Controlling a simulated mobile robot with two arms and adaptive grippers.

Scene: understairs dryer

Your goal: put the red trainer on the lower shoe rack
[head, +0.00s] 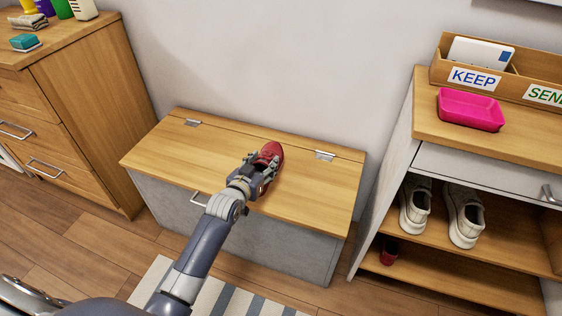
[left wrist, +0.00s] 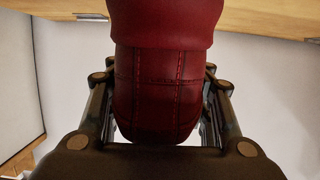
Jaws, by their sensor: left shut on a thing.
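The red trainer (head: 271,155) is over the wooden lid of a chest in the head view. My left gripper (head: 262,168) is shut on it, and its fingers and wrist hide part of the shoe. In the left wrist view the trainer (left wrist: 160,85) fills the middle, between the two fingers. I cannot tell whether it touches the lid. The lower shoe rack (head: 450,284) is the bottom shelf of the cabinet at the right. Another red shoe (head: 389,251) stands at its left end. My right gripper is not in view.
The chest (head: 300,185) has a lid with a front handle. White trainers (head: 464,215) stand on the shelf above the lower rack. A pink tray (head: 470,109) and a wooden box marked KEEP (head: 437,72) are on the cabinet top. The lower rack is bare right of the red shoe.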

